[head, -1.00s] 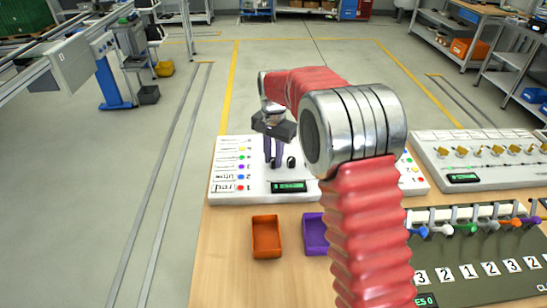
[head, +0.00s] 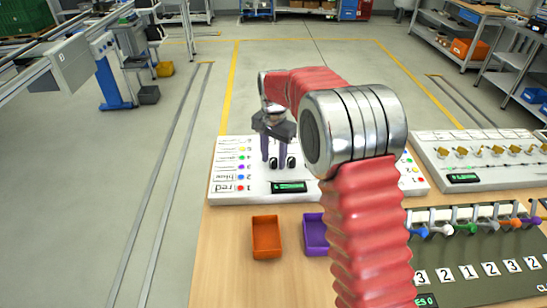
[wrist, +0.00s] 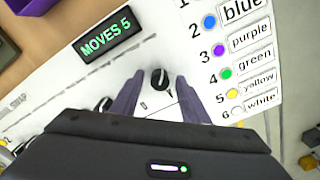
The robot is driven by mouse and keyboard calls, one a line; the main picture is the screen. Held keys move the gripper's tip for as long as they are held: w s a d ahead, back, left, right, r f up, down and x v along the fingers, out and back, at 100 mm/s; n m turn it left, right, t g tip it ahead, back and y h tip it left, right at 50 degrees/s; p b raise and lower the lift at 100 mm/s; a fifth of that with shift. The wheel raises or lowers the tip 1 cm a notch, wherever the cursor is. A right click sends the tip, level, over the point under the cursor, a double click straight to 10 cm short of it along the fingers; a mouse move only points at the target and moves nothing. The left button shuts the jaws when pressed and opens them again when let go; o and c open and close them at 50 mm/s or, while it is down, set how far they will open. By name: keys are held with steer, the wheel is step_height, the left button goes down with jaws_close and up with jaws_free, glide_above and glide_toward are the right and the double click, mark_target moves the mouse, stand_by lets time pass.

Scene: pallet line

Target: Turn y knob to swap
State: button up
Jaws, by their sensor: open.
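The white panel (head: 238,170) stands on the wooden bench and carries small black knobs. In the wrist view one black knob (wrist: 160,79) with a white pointer line sits between the fingers of my gripper (wrist: 158,82). A label below it is partly covered and hard to read. Another knob (wrist: 104,103) to the left is half hidden by my gripper. The display (wrist: 110,41) reads MOVES 5. In the head view my open gripper (head: 274,160) points down at the panel. I cannot tell whether the fingers touch the knob.
The panel's list pairs coloured dots with names, such as blue (wrist: 241,10) and purple (wrist: 250,36). An orange tray (head: 266,238) and a purple tray (head: 314,234) lie in front. A lever board (head: 470,265) and another white panel (head: 480,155) are at the right.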

mark_target(273, 159)
steer(key=shift+r, duration=0.1)
step_height(273, 159, up, 14)
steer(key=shift+f, duration=0.25)
stand_by(0.6)
